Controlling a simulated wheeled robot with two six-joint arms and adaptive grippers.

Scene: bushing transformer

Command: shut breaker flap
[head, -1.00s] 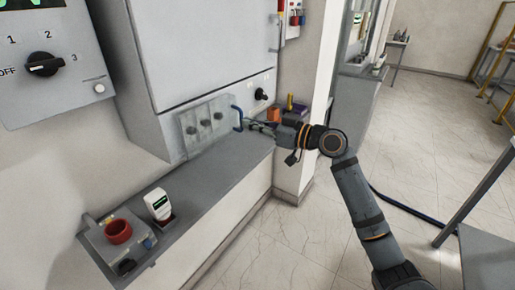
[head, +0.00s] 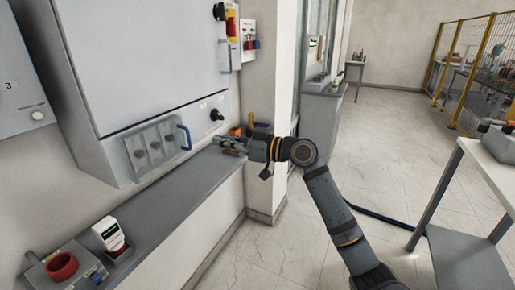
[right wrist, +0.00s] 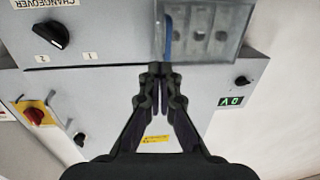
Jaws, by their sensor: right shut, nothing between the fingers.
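The breaker flap (head: 166,149) is a clear cover on the lower front of the grey cabinet, with a blue handle (head: 185,137) along its right edge. It lies over several dark breaker switches and looks flat to the cabinet front; a small gap cannot be ruled out. The flap (right wrist: 208,45) and its handle (right wrist: 168,38) also show at the top of the right wrist view. My right gripper (head: 222,144) is shut and empty, to the right of the handle and apart from it. It also shows in the right wrist view (right wrist: 160,76). My left gripper is out of view.
A grey ledge (head: 165,195) runs below the flap, with a red cup-like part (head: 61,266) and a white meter (head: 108,234) at its near end. A black changeover knob (head: 216,115) sits right of the flap.

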